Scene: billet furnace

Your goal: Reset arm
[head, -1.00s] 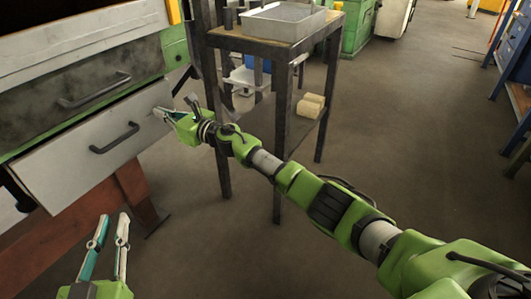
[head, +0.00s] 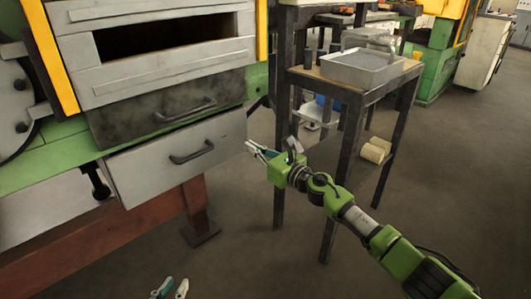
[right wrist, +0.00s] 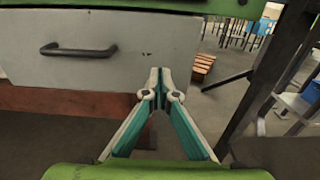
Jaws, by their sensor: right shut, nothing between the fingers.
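My right gripper (head: 250,147) is shut and empty beside the right end of a light grey drawer (head: 150,180). In the right wrist view its fingertips (right wrist: 160,74) meet in front of the drawer front (right wrist: 110,70), to the right of the black handle (right wrist: 78,50). I cannot tell whether they touch it. Of my left gripper (head: 169,287) only the fingertips show at the bottom edge of the head view. They stand a little apart with nothing seen between them; the rest is out of frame.
A dark drawer (head: 120,125) sits above the grey one, under the furnace's slot (head: 170,38). A table (head: 345,85) with a metal tray (head: 345,73) stands right of my right gripper. A red-brown beam (head: 120,226) runs below the drawers. The floor in front is clear.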

